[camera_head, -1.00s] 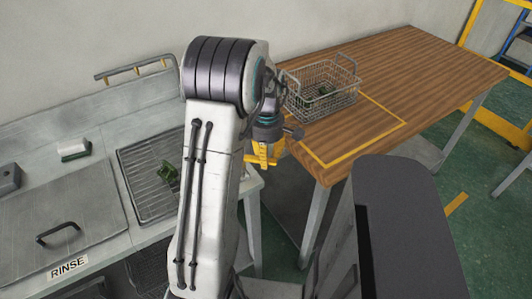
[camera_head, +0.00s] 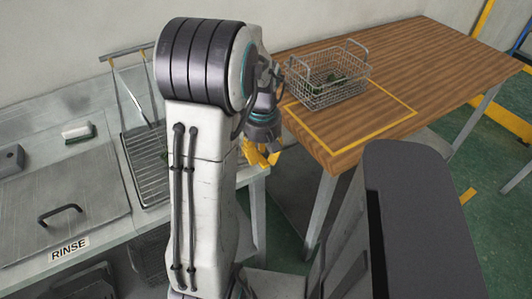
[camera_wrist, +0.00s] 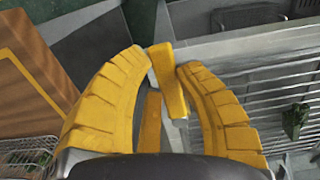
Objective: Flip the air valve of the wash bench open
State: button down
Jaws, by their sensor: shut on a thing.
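My gripper (camera_head: 261,156) is at the right end of the wash bench (camera_head: 95,238), in the gap before the wooden table. In the wrist view its two ribbed yellow fingers (camera_wrist: 164,64) close around a flat yellow bar (camera_wrist: 170,90), which looks like the air valve's lever. A second yellow piece (camera_wrist: 150,122) shows below it, between the fingers. In the head view the lever cannot be told apart from the yellow fingers. The valve body is hidden, so how far the lever is turned cannot be read.
A wire basket (camera_head: 308,97) with dark green pieces stands on the wooden table (camera_head: 400,60). The bench has a wire rack (camera_head: 145,178) with a green piece (camera_wrist: 294,120), a lidded basin marked RINSE, and a white block (camera_head: 78,131).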

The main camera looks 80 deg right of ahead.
aim_at(261, 158)
jog(key=shift+w+a+f+m, duration=0.1)
jog(key=shift+w+a+m, duration=0.1)
jog(key=shift+a+m, duration=0.15)
dwell(0.3)
jog(key=c, duration=0.8)
grip_release()
jog(key=shift+d, duration=0.1)
jog(key=shift+c, duration=0.2)
jog(key=shift+d+r, duration=0.1)
jog(key=shift+r, duration=0.45)
notch_tip(261, 158, up, 11)
